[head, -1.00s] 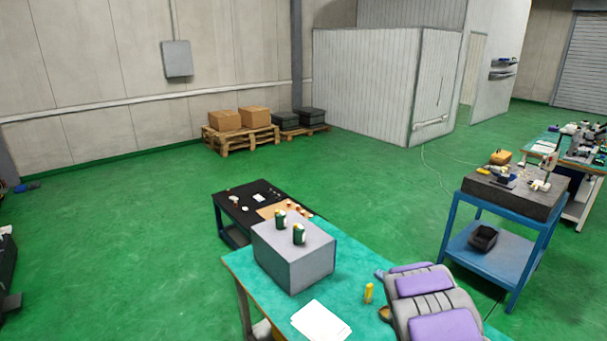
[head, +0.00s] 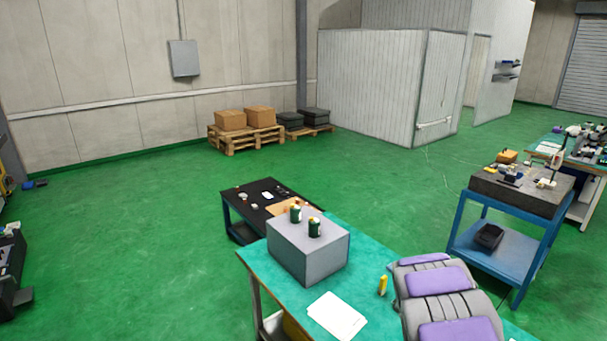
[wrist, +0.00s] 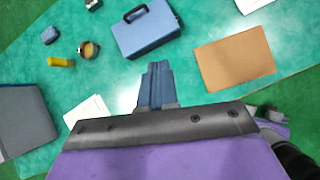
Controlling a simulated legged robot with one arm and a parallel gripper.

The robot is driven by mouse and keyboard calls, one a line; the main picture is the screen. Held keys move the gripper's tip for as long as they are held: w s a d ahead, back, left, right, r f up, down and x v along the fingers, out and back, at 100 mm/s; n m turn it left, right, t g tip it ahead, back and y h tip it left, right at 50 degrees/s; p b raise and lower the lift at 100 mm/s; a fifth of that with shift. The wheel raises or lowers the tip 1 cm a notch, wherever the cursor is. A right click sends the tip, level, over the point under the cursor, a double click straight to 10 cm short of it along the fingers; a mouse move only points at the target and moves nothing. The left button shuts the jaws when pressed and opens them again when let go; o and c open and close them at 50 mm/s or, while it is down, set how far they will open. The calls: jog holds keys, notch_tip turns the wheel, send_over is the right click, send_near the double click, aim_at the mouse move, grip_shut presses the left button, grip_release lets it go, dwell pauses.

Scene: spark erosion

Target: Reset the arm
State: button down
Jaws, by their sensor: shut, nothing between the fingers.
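My gripper (wrist: 157,84) shows in the wrist view as two blue-grey fingers pressed together, with nothing between them. It hangs above the teal table (wrist: 205,45) and points at the area in front of a blue case (wrist: 147,30). In the head view, my grey and purple arm shows at the lower right, over the table (head: 370,262); the fingers cannot be made out there.
A grey block (head: 300,255) with two dark green cans stands on the table, near white paper (head: 337,316) and a yellow item (head: 383,285). A brown board (wrist: 235,65) lies right of the case. A blue cart (head: 500,245) stands right. Green floor is open at left.

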jog(key=s+a+r+m+g+b, duration=0.1)
jog(key=s+a+r+m+b, duration=0.15)
jog(key=s+r+m, duration=0.45)
jog(key=s+a+r+m+g+b, duration=0.25)
jog(key=s+m+b, duration=0.2)
jog(key=s, duration=0.45)
jog(key=s+a+f+m+g+y+b, duration=0.1)
jog(key=s+a+m+y+b, duration=0.1)
jog(key=s+a+m, duration=0.3)
jog(key=s+a+f+m+y+b, duration=0.1)
jog(key=s+a+m+y+b, duration=0.2)
jog(key=s+a, duration=1.1)
jog(key=s+m+y, duration=0.1)
jog(key=s+m, duration=0.1)
jog(key=s, duration=0.3)
jog(key=shift+s+a+g+y+b, duration=0.25)
jog(key=shift+s+g+y+b, duration=0.05)
jog(key=shift+s+g+b, duration=0.1)
jog(key=shift+m, duration=0.25)
